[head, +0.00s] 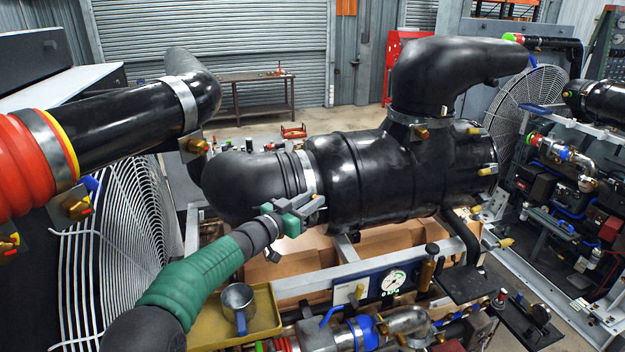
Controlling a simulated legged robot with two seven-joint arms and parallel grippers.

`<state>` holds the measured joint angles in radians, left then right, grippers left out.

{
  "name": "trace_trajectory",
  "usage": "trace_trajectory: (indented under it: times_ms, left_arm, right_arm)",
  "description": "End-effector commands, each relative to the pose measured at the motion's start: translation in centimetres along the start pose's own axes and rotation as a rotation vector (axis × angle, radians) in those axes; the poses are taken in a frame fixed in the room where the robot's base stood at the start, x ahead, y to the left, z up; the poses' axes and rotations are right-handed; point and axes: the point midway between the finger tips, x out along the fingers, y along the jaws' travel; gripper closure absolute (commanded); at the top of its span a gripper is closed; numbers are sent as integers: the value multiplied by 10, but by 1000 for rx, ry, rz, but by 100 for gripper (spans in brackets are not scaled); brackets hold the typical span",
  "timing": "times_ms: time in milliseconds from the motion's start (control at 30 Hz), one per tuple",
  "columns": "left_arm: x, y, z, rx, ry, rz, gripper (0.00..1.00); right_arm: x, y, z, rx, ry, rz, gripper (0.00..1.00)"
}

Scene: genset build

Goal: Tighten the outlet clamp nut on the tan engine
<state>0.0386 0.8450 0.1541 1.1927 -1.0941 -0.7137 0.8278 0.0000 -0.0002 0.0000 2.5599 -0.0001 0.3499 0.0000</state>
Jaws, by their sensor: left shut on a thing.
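The black air cleaner canister (362,180) lies across the middle of the head view, above the tan engine (392,240). A silver outlet clamp (308,172) rings the joint between the canister's left end and a black rubber elbow (243,185). My left gripper (312,204), on the green-sleeved arm, is at the lower front of this clamp. Its jaws are shut on what appears to be the clamp nut, which they mostly hide. Another clamp (412,120) with a brass-coloured nut (422,133) sits under the upper elbow. My right gripper is not in view.
A wire fan guard (110,245) and a black pipe (125,125) with a red hose stand at left. A yellow tray (262,325) holds a grey metal cup (239,302) below my arm. A pressure gauge (393,280) and pipe fittings are in front of the engine.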

Motion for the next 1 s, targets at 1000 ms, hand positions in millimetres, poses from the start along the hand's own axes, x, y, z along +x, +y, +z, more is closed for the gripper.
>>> trace_trajectory:
  times_ms: [1000]
  left_arm:
    - [-1,-5,1,-1,-1,175,67]
  right_arm:
    - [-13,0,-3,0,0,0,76]
